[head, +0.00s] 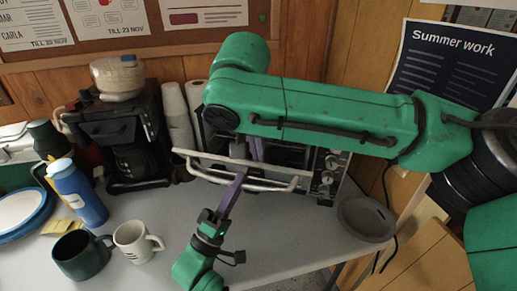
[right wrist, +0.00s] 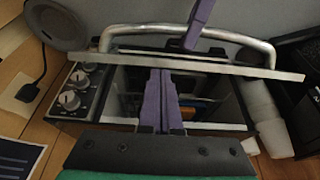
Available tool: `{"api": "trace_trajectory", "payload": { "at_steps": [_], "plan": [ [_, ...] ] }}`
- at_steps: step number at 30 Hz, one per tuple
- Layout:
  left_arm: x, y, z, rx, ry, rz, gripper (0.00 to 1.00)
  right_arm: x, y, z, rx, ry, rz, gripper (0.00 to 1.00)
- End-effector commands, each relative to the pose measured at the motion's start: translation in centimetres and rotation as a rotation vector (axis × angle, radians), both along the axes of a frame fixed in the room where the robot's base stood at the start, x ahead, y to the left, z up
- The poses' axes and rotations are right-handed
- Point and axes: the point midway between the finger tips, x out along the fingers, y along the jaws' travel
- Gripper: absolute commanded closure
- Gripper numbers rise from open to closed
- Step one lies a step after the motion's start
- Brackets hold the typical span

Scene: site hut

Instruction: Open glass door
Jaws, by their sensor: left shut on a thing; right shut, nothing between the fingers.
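The glass door (head: 200,173) belongs to a toaster oven (head: 325,178) on the table. It is tilted partly open, with a gap to the oven body. My left gripper (head: 238,180) comes up from the front and is shut on the door's metal handle (head: 278,187). In the right wrist view, its purple finger (right wrist: 200,18) meets the handle (right wrist: 250,42) beyond the door edge (right wrist: 245,70). My right gripper (head: 258,150) reaches over the oven from the right. Its fingers (right wrist: 162,88) are shut and empty, on the inner side of the door near its edge. Any contact there is unclear.
A coffee machine (head: 128,135) and stacked cups (head: 178,118) stand left of the oven. A blue bottle (head: 78,192), a dark mug (head: 80,256) and a white mug (head: 134,243) are front left. Table front centre is clear.

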Motion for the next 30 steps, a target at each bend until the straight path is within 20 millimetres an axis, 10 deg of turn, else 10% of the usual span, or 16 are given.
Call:
{"api": "trace_trajectory", "payload": {
  "at_steps": [9,12,30],
  "plan": [
    [0.1,0.1,0.1,0.001,-0.002,0.002,1.00,-1.0,0.2,-0.6,0.000,0.007,0.004,1.00],
    [0.1,0.1,0.1,0.001,-0.003,0.002,0.50,-1.0,0.3,-0.6,0.000,0.007,0.005,1.00],
    [-1.8,1.1,-1.6,0.003,0.003,0.000,0.50,-0.8,0.1,-0.5,0.001,0.001,0.000,1.00]
  ]
}}
